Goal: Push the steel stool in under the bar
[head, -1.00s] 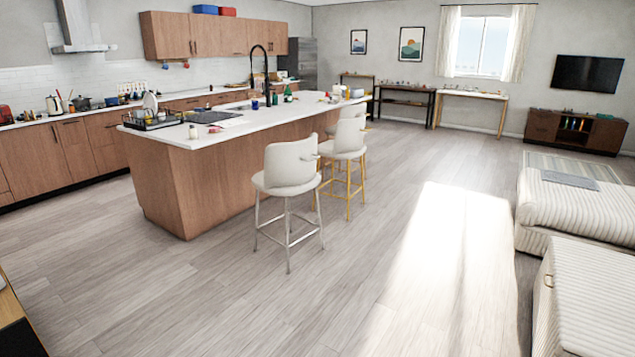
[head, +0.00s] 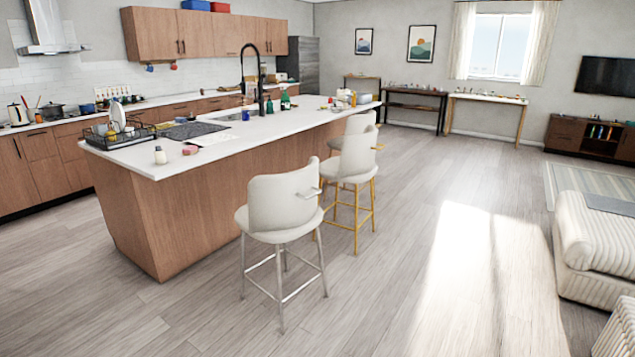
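The steel stool (head: 284,210) stands upright on the floor at the near end of the island's right side. It has a white seat and curved back, silver legs, and a small handle on the back. The bar is the white countertop (head: 225,147) of the wooden island (head: 200,215). The stool's back stands out to the right of the counter edge; how far its seat reaches under the overhang I cannot tell. Neither of my grippers is in view.
Two gold-legged white stools (head: 356,165) stand farther along the same side. The floor to the right is clear, with a sunlit patch (head: 455,250). A cream striped sofa (head: 597,245) stands at the right. A dish rack (head: 118,131) sits on the counter.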

